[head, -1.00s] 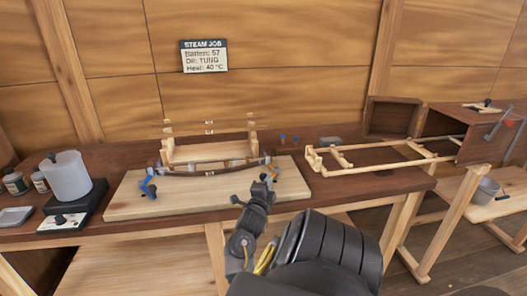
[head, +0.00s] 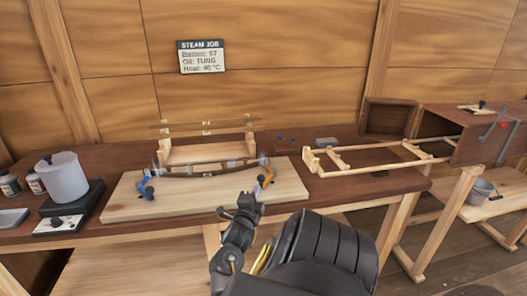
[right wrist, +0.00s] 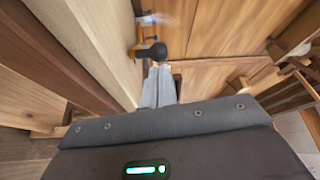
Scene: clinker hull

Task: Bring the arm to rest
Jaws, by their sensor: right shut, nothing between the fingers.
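My right gripper (head: 248,203) is shut and empty in the head view. It is near the front edge of the pale board (head: 125,198), apart from the things on it. In the right wrist view its closed fingers (right wrist: 158,88) overlap the view of an orange clamp (right wrist: 127,48) with a dark round knob. The board carries a dark curved batten (head: 205,171), a blue clamp (head: 146,188) at left and an orange clamp (head: 267,178) at right. My left gripper is not in view.
A wooden cradle (head: 185,153) stands behind the batten. A white pot (head: 62,178) on a dark heater (head: 72,212) is at left. A pale ladder-like rack (head: 375,160) leads to a brown box (head: 450,135) at right.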

